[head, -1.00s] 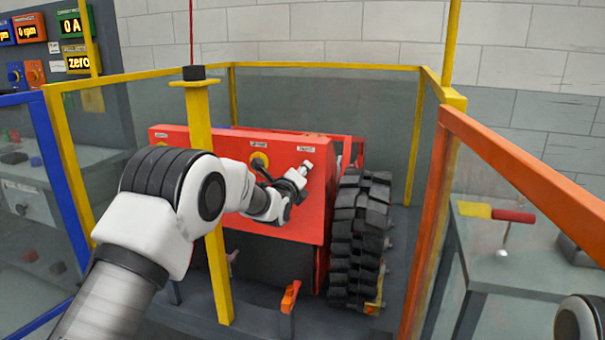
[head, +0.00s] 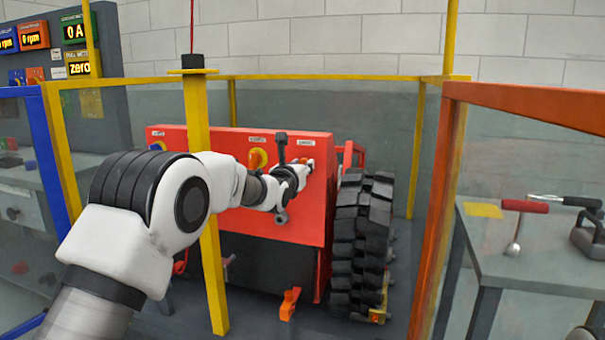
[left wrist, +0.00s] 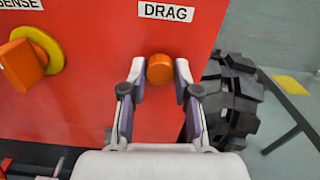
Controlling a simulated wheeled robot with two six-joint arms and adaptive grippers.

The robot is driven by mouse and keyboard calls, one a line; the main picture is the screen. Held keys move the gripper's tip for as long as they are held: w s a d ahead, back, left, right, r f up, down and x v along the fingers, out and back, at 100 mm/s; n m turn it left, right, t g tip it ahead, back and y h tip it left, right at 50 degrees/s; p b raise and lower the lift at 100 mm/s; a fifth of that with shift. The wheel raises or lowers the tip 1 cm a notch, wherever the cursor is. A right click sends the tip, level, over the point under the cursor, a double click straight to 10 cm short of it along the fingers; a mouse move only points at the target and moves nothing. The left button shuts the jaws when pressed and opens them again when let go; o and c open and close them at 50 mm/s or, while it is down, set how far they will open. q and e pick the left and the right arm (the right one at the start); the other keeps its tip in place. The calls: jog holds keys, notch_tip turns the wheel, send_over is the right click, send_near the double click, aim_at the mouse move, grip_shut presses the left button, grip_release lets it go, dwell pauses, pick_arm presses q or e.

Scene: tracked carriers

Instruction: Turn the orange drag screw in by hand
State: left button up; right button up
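The orange drag screw (left wrist: 160,69) is on the red panel (left wrist: 100,60), under the white DRAG label (left wrist: 166,12) in the left wrist view. My left gripper (left wrist: 160,82) is open, with one finger on each side of the screw. A narrow gap seems to show between the fingers and the screw. In the head view my left gripper (head: 306,168) is at the right end of the panel and largely covers the screw. My right gripper is out of view.
A yellow-and-orange knob (head: 258,158) sits left on the same panel. The black track (head: 361,240) stands to its right. A yellow post (head: 205,200) rises close to my left arm. Tools lie on a side table (head: 545,262) at right.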

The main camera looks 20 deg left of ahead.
pick_arm(q)
jog(key=o, duration=0.3)
jog(key=shift+f, duration=0.15)
jog(key=n+p, duration=0.1)
jog(key=n, duration=0.3)
jog(key=n+p, duration=0.1)
jog(key=n, duration=0.1)
jog(key=shift+r+n+p, duration=0.35)
jog(key=shift+n, duration=0.05)
jog(key=n+p, duration=0.1)
jog(key=n, duration=0.6)
jog(key=n+p, duration=0.2)
jog(key=n, duration=0.6)
jog(key=n+p, duration=0.2)
jog(key=n, duration=0.5)
jog(key=shift+f, duration=0.25)
